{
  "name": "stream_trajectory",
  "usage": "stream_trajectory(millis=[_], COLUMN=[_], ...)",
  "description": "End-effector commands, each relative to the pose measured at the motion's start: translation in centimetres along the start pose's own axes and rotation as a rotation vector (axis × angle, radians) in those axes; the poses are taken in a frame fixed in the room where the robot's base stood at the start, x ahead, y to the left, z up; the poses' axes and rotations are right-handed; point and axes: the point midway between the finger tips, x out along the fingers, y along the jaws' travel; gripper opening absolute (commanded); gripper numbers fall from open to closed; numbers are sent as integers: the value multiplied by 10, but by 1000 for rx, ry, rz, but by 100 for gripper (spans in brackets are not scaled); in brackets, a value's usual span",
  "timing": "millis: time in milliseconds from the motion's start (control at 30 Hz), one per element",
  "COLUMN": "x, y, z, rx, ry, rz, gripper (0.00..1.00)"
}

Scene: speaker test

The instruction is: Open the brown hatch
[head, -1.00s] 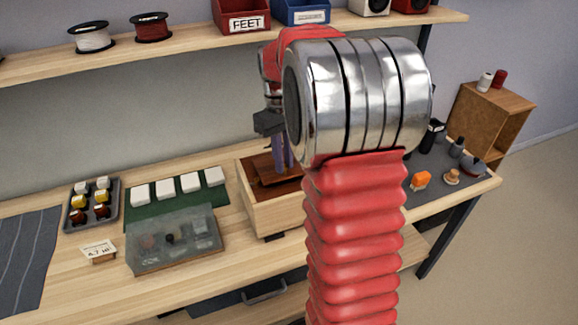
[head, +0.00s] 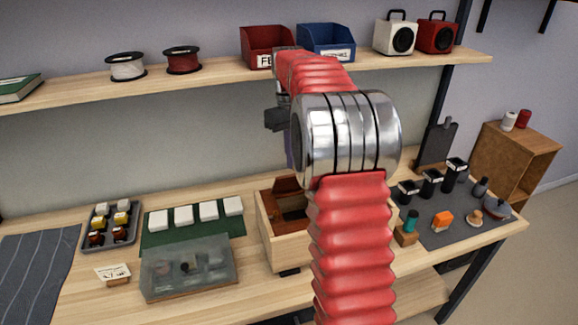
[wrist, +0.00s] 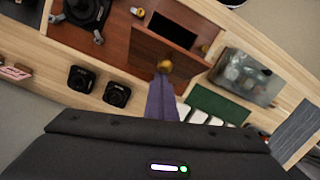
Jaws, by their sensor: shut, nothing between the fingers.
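The brown hatch (wrist: 165,48) is a flat panel on the light wooden box (head: 284,250). It stands tilted up, with a dark opening beside it. In the head view the hatch (head: 288,184) shows at the back of the box, partly hidden by my arm. A small brass knob (wrist: 165,66) sits at the hatch's edge. My gripper (wrist: 163,76) has purple fingers, shut and empty, with the tips close to the knob in the picture; I cannot tell if they touch. In the head view my gripper (head: 289,158) is above the box, mostly behind my arm.
A green mat (head: 190,238) with white blocks and a translucent case (head: 188,268) lie left of the box. A dark mat (head: 448,222) with small bottles and parts lies right. A shelf (head: 220,72) with spools, bins and speakers runs above.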

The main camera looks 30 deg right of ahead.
Motion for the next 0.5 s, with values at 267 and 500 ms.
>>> stream_trajectory(millis=[267,500], x=[2,1], y=[3,1], z=[3,2], rx=[3,1], ry=[-7,-7], rz=[2,1], gripper=[16,32])
